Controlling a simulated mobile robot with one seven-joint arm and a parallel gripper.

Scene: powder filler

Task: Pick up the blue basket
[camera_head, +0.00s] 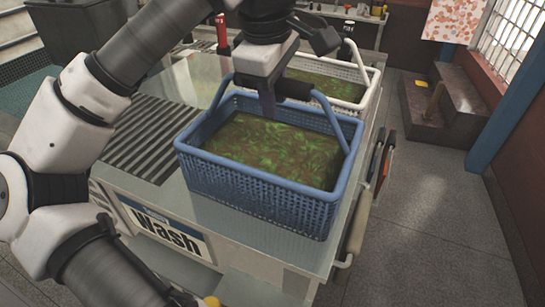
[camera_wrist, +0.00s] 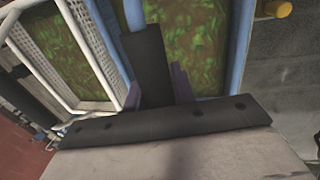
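The blue basket (camera_head: 262,198) sits on the front of the metal counter, full of green and brown leafy matter. Its blue handle stands upright across it, with a dark grip in the middle (camera_head: 295,88). My gripper (camera_head: 268,103) points down at this grip from above, one finger showing in front of it. In the wrist view, the dark grip (camera_wrist: 150,65) runs between the purplish fingers (camera_wrist: 160,92), with little or no gap. I cannot tell whether they press on it. The basket's far side and base are partly hidden.
A white basket (camera_head: 372,97) with similar contents stands just behind the blue one. A ridged dark panel (camera_head: 150,140) lies to the left on the counter (camera_head: 240,222), above a "Wash" sign (camera_head: 163,230). Tools hang on the counter's right side; the floor beyond (camera_head: 430,220) is clear.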

